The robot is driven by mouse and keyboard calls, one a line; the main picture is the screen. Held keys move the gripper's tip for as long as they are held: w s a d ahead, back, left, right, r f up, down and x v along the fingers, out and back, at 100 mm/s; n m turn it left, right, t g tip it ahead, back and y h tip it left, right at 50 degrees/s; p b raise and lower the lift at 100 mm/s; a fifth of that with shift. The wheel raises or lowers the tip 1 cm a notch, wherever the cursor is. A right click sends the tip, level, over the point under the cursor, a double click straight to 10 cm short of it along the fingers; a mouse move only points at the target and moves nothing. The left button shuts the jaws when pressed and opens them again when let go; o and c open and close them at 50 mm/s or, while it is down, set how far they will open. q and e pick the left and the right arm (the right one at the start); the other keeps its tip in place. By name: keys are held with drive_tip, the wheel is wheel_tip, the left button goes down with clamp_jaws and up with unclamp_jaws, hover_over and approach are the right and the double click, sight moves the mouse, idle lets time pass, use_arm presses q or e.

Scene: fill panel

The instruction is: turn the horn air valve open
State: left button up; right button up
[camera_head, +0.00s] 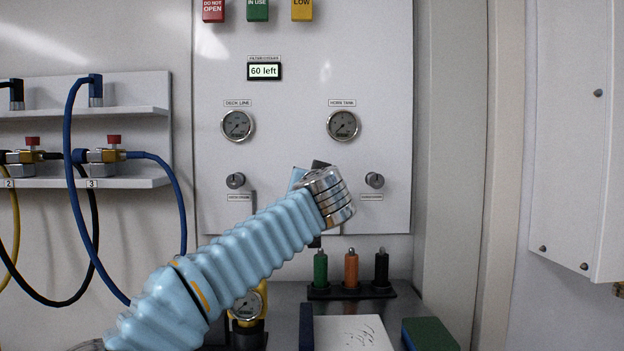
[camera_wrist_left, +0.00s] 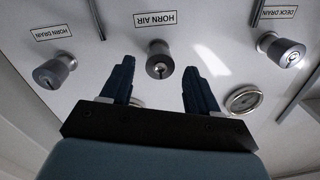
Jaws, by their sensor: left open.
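The horn air valve (camera_wrist_left: 159,62) is a round dark metal knob under its HORN AIR label (camera_wrist_left: 156,19) in the left wrist view, where the lettering appears upside down. My left gripper (camera_wrist_left: 159,75) is open. Its two dark fingers point at the panel, one on each side of the knob, with visible gaps between; whether the fingertips reach its depth is unclear. In the head view my left arm crosses the panel (camera_head: 290,210) and its wrist hides this valve and most of the gripper. My right gripper is not in view.
Horn drain (camera_wrist_left: 54,71) and deck drain (camera_wrist_left: 281,49) knobs flank the valve. A gauge (camera_wrist_left: 243,100) lies near the right finger. Deck line (camera_head: 237,125) and horn tank (camera_head: 342,125) gauges sit higher. Below stand green, orange and black handles (camera_head: 351,270). Hoses (camera_head: 78,190) hang left.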

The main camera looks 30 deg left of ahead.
use_arm(q)
drive_tip(key=shift+x, duration=1.1)
drive_tip(key=c, duration=1)
drive_tip(key=shift+c, duration=0.2)
drive_tip(key=shift+n, duration=0.3)
